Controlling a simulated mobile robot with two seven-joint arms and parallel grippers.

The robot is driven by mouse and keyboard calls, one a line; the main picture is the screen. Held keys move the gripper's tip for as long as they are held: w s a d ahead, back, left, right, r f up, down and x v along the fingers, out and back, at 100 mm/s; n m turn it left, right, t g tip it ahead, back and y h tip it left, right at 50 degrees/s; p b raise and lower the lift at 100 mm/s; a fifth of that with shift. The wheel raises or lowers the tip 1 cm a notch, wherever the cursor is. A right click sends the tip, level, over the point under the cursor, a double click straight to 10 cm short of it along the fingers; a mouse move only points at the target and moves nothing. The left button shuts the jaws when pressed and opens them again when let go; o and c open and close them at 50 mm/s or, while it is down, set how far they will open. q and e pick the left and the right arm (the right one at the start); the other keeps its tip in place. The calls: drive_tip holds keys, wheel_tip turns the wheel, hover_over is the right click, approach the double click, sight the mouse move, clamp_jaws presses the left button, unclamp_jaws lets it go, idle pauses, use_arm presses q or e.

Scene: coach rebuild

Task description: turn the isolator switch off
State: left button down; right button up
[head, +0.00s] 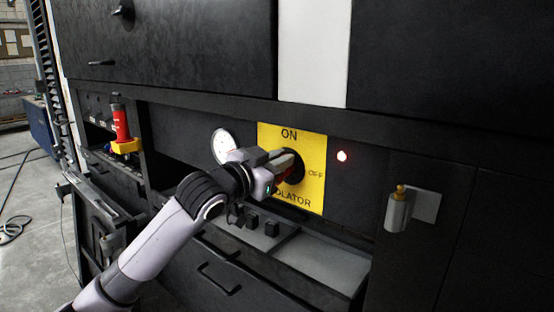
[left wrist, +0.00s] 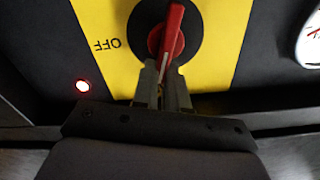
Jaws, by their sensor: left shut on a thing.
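The isolator switch is a red handle (left wrist: 172,30) on a round black disc (left wrist: 196,32). It sits on a yellow plate (head: 311,152) marked ON at the top, OFF at the right and ISOLATOR below. My left gripper (left wrist: 167,82) is shut on the lower end of the red handle in the left wrist view. In the head view the left gripper (head: 284,170) covers most of the handle. The handle slants slightly in the wrist view, not lying toward OFF. A red lamp (head: 342,156) glows right of the plate and also shows in the wrist view (left wrist: 83,86). My right gripper is not in view.
A white round gauge (head: 223,142) is left of the plate. Below are small black switches (head: 254,222) and a ledge (head: 318,262). A brass-topped metal fitting (head: 399,208) sticks out at right. A red cylinder (head: 120,122) in a yellow holder stands at left.

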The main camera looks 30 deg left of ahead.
use_arm(q)
drive_tip(key=m, duration=0.2)
drive_tip(key=d+f+m, duration=0.1)
drive_tip(key=m, duration=0.4)
drive_tip(key=shift+d+f, duration=0.15)
drive_tip(key=shift+f, duration=0.2)
drive_tip(key=m, duration=0.4)
drive_tip(key=shift+d+f+m, duration=0.2)
drive_tip(key=shift+f+m, duration=0.1)
drive_tip(key=shift+f, duration=0.1)
drive_tip(key=shift+f+m, duration=0.25)
drive_tip(key=shift+m, duration=1.05)
drive_tip(key=shift+r, duration=0.1)
drive_tip(key=c, duration=1.1)
unclamp_jaws()
drive_tip(key=shift+w+a, duration=0.1)
